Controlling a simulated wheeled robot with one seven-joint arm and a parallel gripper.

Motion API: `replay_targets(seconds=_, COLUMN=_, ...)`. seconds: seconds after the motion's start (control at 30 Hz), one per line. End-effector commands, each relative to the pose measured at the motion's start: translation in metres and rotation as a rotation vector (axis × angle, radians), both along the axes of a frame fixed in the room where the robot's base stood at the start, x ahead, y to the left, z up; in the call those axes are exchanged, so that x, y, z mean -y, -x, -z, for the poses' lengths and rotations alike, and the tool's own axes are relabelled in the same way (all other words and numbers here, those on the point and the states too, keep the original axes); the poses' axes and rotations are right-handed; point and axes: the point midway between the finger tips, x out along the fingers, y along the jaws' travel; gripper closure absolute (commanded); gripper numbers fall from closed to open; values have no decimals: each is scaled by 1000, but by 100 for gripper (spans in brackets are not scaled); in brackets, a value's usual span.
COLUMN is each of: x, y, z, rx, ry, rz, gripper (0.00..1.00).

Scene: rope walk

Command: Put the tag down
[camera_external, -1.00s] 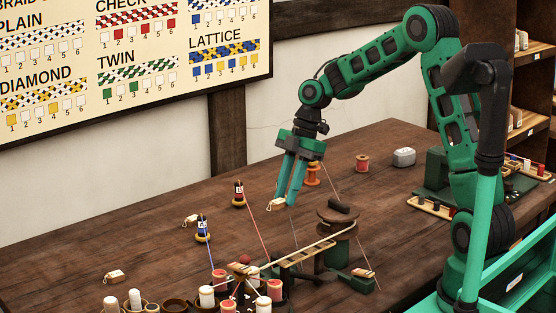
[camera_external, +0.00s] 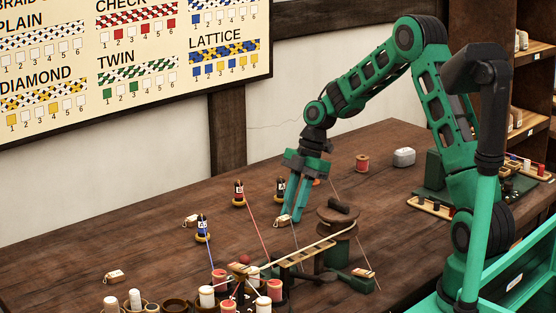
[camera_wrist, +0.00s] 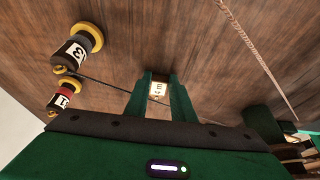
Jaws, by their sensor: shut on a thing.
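My gripper (camera_external: 288,214) points down and is shut on a small pale tag (camera_external: 282,222) at its fingertips. In the wrist view the tag (camera_wrist: 158,89) sits between the two green fingers (camera_wrist: 157,98), with dark marks on its face. The tag is low over the wooden table (camera_external: 150,245); I cannot tell whether it touches the wood. Behind the fingers stands a black bobbin (camera_external: 280,188) with a yellow base. In the wrist view this bobbin (camera_wrist: 72,49) carries a 3, and a dark thread runs from it to near the tag.
A red bobbin (camera_external: 239,191) and a blue bobbin (camera_external: 202,229) stand to the left. Other tags lie near the blue bobbin (camera_external: 191,221) and at the front left (camera_external: 114,276). A round wooden stand (camera_external: 337,216) is close on the right. Taut threads cross the table nearby.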

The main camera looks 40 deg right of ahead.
Motion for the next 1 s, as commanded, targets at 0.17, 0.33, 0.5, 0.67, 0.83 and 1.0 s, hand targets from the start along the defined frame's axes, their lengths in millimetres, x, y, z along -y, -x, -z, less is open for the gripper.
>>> replay_targets(seconds=0.17, x=0, y=0, z=3, rx=0, ry=0, rz=0, gripper=98)
replay_targets(seconds=0.33, x=0, y=0, z=9, rx=-2, ry=0, rz=1, gripper=98)
replay_targets(seconds=0.5, x=0, y=2, z=12, rx=-7, ry=0, rz=1, gripper=59)
replay_targets(seconds=0.67, x=1, y=4, z=14, rx=-14, ry=1, rz=2, gripper=59)
replay_targets(seconds=0.83, x=1, y=4, z=13, rx=-16, ry=2, rz=3, gripper=59)
replay_targets(seconds=1.0, x=3, y=4, z=0, rx=-15, ry=2, rz=4, gripper=59)
